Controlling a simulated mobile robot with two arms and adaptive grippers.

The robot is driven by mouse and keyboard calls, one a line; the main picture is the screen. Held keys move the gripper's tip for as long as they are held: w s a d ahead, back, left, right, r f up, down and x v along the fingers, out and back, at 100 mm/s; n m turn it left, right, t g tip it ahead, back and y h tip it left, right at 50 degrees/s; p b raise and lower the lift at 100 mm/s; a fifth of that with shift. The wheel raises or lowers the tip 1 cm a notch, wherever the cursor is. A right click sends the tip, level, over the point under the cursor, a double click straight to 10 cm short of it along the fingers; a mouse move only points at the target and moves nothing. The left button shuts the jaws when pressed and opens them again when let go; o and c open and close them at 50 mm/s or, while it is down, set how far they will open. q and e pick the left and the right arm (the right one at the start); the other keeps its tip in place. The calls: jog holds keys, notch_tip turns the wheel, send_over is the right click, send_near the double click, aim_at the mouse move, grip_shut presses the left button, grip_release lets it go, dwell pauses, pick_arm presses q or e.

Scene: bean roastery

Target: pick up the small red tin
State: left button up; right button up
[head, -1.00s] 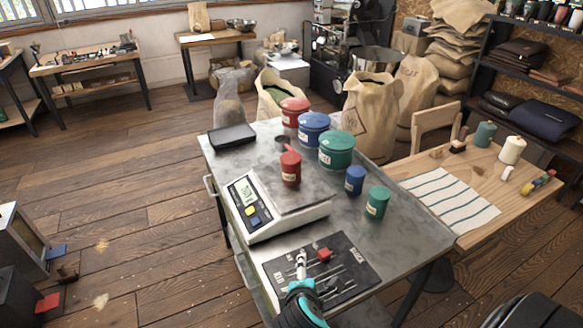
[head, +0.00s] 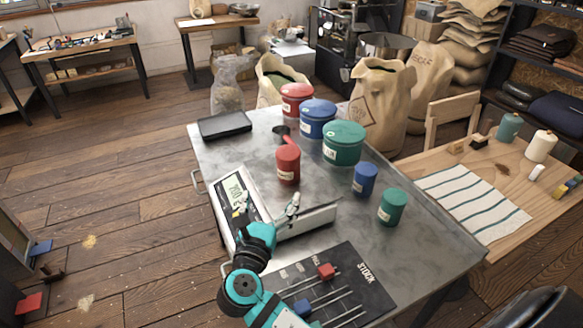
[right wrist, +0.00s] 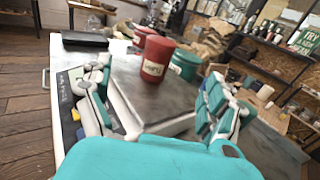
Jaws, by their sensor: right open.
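The small red tin (head: 288,165) stands upright at the far side of the white scale (head: 322,219); I cannot tell whether its base is on the pan or just beyond it. My right gripper (head: 268,206) is open and empty over the scale, on the near side of the tin, its fingers spread. In the right wrist view the red tin (right wrist: 155,60) stands ahead, between the two fingers (right wrist: 155,100) but beyond them and untouched. My left gripper is not in view.
A small blue tin (head: 364,179) and a small green tin (head: 392,207) stand to the right. Large red (head: 296,100), blue (head: 317,119) and green (head: 343,143) tins stand behind. A dark scoop (head: 281,132) lies behind the red tin. A stock board (head: 365,292) lies in front.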

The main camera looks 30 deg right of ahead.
aim_at(285, 165)
jog(key=shift+w+d+f, duration=0.35)
jog(key=shift+w+d, duration=0.05)
jog(key=shift+w, duration=0.15)
jog(key=shift+w+d+f, duration=0.3)
jog(key=shift+w+d, duration=0.1)
jog(key=shift+w, duration=0.1)
jog(key=p+x, duration=0.2)
jog(key=x, duration=0.7)
jog(key=shift+w+d, duration=0.2)
jog(key=shift+d, duration=0.05)
jog(key=shift+w+d, duration=0.3)
jog(key=shift+w, duration=0.1)
jog(key=shift+w+d, duration=0.25)
jog(key=shift+d, duration=0.05)
jog(key=x, duration=0.1)
jog(key=p+x, duration=0.1)
jog(key=x, duration=0.1)
jog(key=shift+w+d+f, duration=0.15)
jog(key=shift+d+f, duration=0.1)
jog(key=shift+d, duration=0.05)
jog(key=shift+w+d+f, duration=0.1)
jog(key=shift+w+d, duration=0.15)
jog(key=shift+w, duration=0.1)
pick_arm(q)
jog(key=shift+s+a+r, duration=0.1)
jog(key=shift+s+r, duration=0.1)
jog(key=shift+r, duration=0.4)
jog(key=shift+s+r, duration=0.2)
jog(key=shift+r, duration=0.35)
